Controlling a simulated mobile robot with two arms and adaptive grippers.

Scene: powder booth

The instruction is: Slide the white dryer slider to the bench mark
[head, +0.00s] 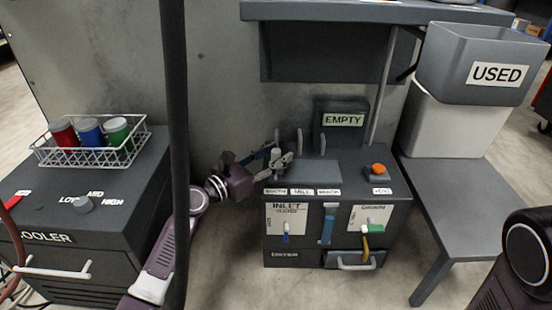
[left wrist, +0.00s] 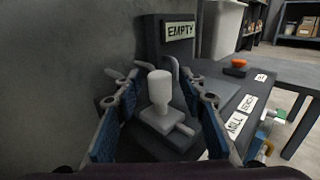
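The white slider (head: 276,155) stands on top of the dark dryer (head: 337,217), at the left end near the BOOTH label (head: 275,191). In the left wrist view the slider (left wrist: 160,92) is an upright knob on a pale base with a short pointer. My left gripper (head: 283,156) is open around the knob. In the left wrist view its two fingers stand on either side, with gaps to the knob. The MILL label (head: 301,191) and BENCH label (head: 328,191) lie to the right along the dryer's front edge. My right gripper is not in view.
An EMPTY box (head: 342,120) stands behind the dryer top, with grey upright prongs (head: 299,139) beside it. An orange button (head: 378,169) is at the right. The cooler (head: 60,220) bears a wire basket (head: 88,157) of jars. A USED bin (head: 470,72) is at right.

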